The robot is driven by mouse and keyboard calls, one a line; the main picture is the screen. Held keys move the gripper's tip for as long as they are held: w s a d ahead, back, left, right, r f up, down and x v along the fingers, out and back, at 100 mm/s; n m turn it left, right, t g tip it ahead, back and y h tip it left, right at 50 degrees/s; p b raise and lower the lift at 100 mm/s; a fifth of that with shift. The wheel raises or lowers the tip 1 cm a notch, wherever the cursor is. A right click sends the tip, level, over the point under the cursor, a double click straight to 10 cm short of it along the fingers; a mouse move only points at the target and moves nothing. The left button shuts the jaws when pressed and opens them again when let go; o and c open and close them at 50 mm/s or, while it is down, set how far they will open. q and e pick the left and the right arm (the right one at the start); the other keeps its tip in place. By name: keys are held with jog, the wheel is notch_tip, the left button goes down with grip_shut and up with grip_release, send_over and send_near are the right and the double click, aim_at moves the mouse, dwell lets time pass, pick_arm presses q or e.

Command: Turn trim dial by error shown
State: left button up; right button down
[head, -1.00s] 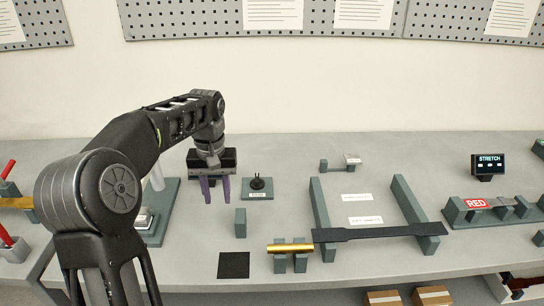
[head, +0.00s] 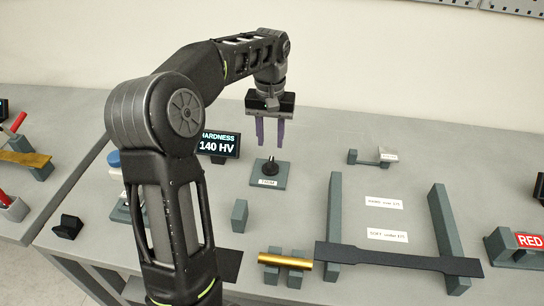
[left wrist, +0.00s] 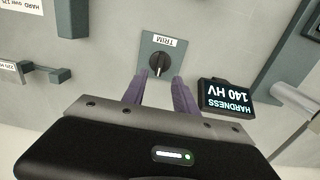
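The black trim dial (head: 270,167) stands on a small grey-green plate (head: 282,183) labelled TRIM. It also shows in the left wrist view (left wrist: 158,63), with a pale mark on its knob. My left gripper (head: 269,145) points down with its two purple fingers apart, just above and behind the dial. In the left wrist view the fingertips (left wrist: 159,78) are on either side of the dial's near edge, with nothing between them. The black display (head: 217,145) reads HARDNESS 140 HV and stands left of the dial. My right gripper is out of view.
A grey block (head: 240,215) stands in front of the dial. A brass cylinder (head: 286,260) rests on small supports, and a long black strip (head: 398,257) lies across two grey rails. White labels (head: 383,202) lie between the rails.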

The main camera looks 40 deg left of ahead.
aim_at(270, 162)
pick_arm(q)
notch_tip(270, 162, down, 8)
jog(key=shift+r+p, duration=0.1)
jog(key=shift+p, duration=0.25)
grip_shut()
dwell(0.4)
